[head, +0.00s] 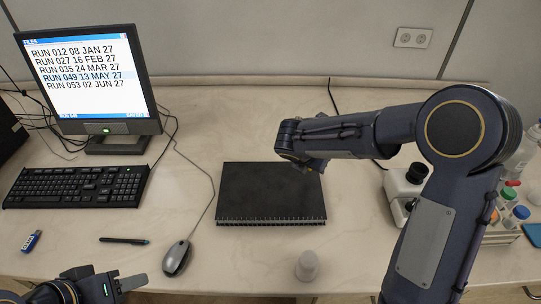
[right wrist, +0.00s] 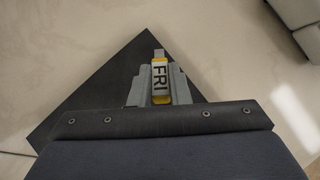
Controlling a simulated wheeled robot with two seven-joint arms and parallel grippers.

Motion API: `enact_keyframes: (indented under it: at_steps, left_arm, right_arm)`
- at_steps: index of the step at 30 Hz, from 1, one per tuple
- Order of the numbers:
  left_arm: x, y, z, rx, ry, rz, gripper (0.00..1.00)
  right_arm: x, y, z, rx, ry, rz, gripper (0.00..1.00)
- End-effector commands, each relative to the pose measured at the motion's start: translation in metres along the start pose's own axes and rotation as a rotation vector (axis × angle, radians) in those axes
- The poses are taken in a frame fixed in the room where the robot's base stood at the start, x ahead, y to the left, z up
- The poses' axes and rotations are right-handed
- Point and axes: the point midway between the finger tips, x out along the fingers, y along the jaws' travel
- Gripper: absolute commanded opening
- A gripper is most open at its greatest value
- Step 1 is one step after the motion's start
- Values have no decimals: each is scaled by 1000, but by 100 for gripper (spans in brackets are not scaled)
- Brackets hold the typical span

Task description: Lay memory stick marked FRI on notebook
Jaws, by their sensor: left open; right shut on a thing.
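The memory stick marked FRI (right wrist: 160,82) is yellow with a white label and a metal plug. My right gripper (right wrist: 153,84) is shut on it, and the stick points away from the palm. The closed notebook lies flat, spiral edge to the front, and also shows behind the stick in the right wrist view (right wrist: 85,115). My left gripper (head: 125,286) is open and empty at the lower left, near the mouse.
A blue memory stick (head: 32,241), a pen (head: 124,240) and a mouse (head: 177,257) lie left of the notebook. A monitor (head: 88,80) and keyboard (head: 76,187) stand behind them. A small cup (head: 307,265) stands in front; a microscope-like device (head: 405,190) stands right.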

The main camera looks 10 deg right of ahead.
Motion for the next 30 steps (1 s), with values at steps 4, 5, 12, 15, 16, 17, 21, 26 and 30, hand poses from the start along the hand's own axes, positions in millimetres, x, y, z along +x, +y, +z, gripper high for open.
enact_keyframes:
  at_steps: [4, 5, 12, 15, 16, 17, 21, 26, 30]
  left_arm:
    - [-2, 1, -1, 0, 0, 0, 44]
    - [-3, 1, -1, 0, 0, 0, 44]
    - [-4, 2, -2, 0, 0, 0, 44]
    - [-3, 2, -2, 0, 0, 0, 44]
    - [-3, 1, -2, 0, 0, 0, 44]
    - [-2, 1, -1, 0, 0, 0, 44]
    - [2, -1, 1, 0, 0, 0, 44]
    - [12, -5, 6, 0, 0, 0, 44]
    - [23, -11, 12, 0, 0, 0, 44]
  right_arm:
    - [-28, 30, -18, 3, 180, 4, 0]
    - [-36, 37, -23, -4, 213, 9, 0]
    - [-77, 74, -42, -69, 358, 33, 0]
    - [-83, 79, -45, -80, 377, 34, 0]
    - [-84, 80, -46, -82, 380, 35, 0]
    - [-84, 80, -46, -83, 382, 35, 0]
    - [-79, 80, -50, -84, 383, 35, 0]
    - [-69, 80, -56, -83, 382, 35, 0]
    - [-58, 79, -64, -83, 382, 35, 0]
